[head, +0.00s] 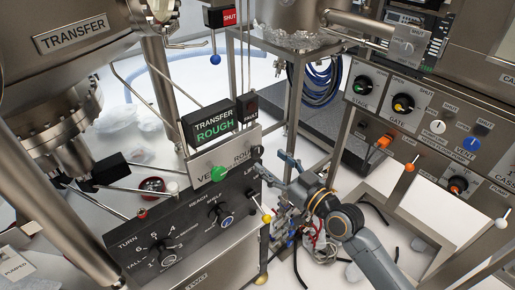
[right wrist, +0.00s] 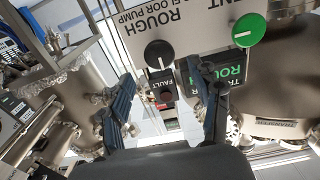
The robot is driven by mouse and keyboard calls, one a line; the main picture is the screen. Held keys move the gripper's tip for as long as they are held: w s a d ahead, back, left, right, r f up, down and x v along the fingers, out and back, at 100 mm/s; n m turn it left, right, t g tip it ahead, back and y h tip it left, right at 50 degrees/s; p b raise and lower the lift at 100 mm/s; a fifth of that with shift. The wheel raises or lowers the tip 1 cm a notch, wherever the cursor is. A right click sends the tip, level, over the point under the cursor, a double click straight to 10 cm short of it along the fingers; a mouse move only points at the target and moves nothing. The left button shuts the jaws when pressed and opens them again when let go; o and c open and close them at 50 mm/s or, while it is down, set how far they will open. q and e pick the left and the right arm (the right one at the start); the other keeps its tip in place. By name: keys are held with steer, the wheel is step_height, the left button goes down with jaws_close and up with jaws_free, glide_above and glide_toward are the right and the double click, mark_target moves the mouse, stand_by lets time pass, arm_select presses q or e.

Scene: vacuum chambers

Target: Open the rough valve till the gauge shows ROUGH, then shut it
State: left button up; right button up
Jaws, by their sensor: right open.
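The gauge box (head: 213,123) reads TRANSFER on top and ROUGH in lit green letters below; part of it shows upside down in the right wrist view (right wrist: 228,72). The rough valve is a black round knob (right wrist: 159,53) on a pale panel (head: 228,155) marked ROUGH and FLOOR PUMP. In the head view the knob (head: 257,152) is small and its setting is unclear. My right gripper (head: 272,163) is open and empty in front of the knob, with its fingers (right wrist: 160,72) apart on either side in the wrist view. My left gripper is not in view.
A green vent knob (head: 218,174) sits beside the rough knob on the same panel. A dark FAULT box (head: 247,107) stands behind. A valve panel (head: 430,120) stands at right.

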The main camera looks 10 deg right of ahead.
mark_target(259, 152)
steer(key=x, duration=0.6)
steer(key=shift+w+a+p, duration=0.15)
steer(key=shift+w+p, duration=0.05)
steer(key=shift+p, duration=0.1)
steer(key=c, duration=1.2)
